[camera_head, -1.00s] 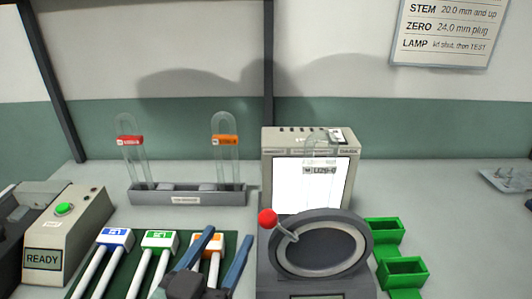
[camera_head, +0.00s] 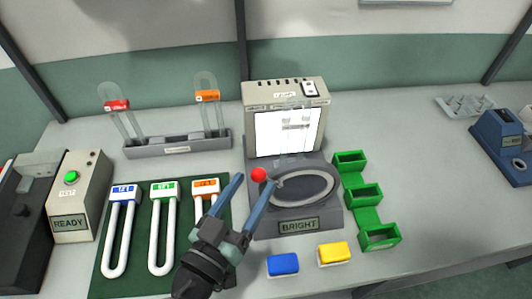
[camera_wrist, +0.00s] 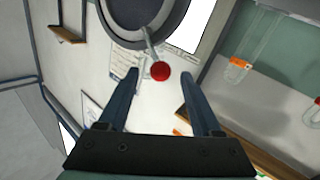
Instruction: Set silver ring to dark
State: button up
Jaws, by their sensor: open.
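The silver ring (camera_head: 331,200) lies around a dark oval on the dark grey base of a lamp box (camera_head: 290,92). A short pale lever with a red ball knob (camera_head: 259,174) sticks out at its left. A plate on the base front reads BRIGHT (camera_head: 298,225). My gripper (camera_head: 256,180) is open and empty, its two blue fingers pointing up at the knob. In the wrist view the red knob (camera_wrist: 161,71) appears between the fingertips, and I cannot tell whether they touch it. The ring also shows at the top of that view (camera_wrist: 176,30), partly cut off.
Glass tubes with red (camera_head: 117,105) and orange (camera_head: 207,96) bands stand in a rack behind. White U-tubes lie on a green mat (camera_head: 138,208) at left. Green bins (camera_head: 365,193) stand right of the base; blue (camera_head: 283,264) and yellow (camera_head: 333,253) blocks lie in front.

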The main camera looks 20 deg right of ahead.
jog(key=p+x, duration=0.1)
jog(key=x, duration=0.6)
jog(key=shift+p, duration=0.35)
grip_shut()
dwell(1.0)
